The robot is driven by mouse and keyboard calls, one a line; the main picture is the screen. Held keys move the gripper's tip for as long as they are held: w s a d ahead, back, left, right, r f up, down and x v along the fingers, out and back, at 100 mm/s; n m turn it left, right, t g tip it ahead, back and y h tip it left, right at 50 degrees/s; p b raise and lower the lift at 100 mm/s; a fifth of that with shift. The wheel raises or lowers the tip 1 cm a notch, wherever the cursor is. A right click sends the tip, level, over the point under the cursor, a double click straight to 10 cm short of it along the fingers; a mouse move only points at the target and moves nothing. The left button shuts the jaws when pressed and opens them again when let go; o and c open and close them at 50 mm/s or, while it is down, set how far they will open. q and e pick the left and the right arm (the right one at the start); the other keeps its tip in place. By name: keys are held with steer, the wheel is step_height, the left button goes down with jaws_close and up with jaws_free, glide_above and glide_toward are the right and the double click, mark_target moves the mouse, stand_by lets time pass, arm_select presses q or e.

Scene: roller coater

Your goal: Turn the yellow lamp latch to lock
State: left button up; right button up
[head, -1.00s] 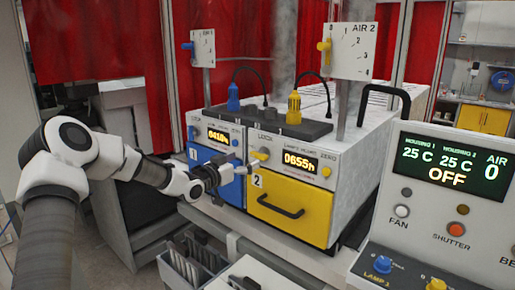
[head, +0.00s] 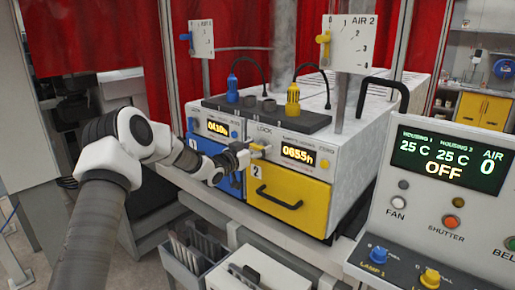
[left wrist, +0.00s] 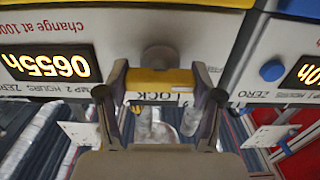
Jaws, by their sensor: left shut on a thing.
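The yellow lamp latch (left wrist: 160,83) is on the front panel of lamp unit 2, beside the LOCK label (left wrist: 157,98). In the left wrist view it is a yellow bar lying across the picture, between my two fingers. My left gripper (left wrist: 160,74) is shut on it, with one finger at each end of the bar. In the head view my left gripper (head: 251,151) reaches the panel left of the 0655h display (head: 298,155) and hides most of the latch. My right gripper is in neither view.
The yellow drawer (head: 286,200) with a black handle is below the latch. The blue-fronted unit 1 (head: 210,147) stands to its left. The control console (head: 430,215) reads OFF at the right. A grey bin (head: 190,268) stands below in front.

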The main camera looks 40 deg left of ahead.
arm_select(q)
steer(key=m+b, duration=0.2)
steer(key=b, duration=0.1)
steer(key=shift+f+m, duration=0.2)
steer(key=shift+m, duration=0.2)
steer(key=m+b, duration=1.2)
steer(key=b, duration=0.1)
steer(key=shift+d+m, duration=0.1)
steer(key=shift+m, duration=0.2)
steer(key=shift+r+m+b, duration=0.15)
steer(key=shift+m+b, duration=1.1)
steer(key=shift+m, duration=0.05)
steer(key=o, duration=1.2)
steer(key=shift+c, duration=0.2)
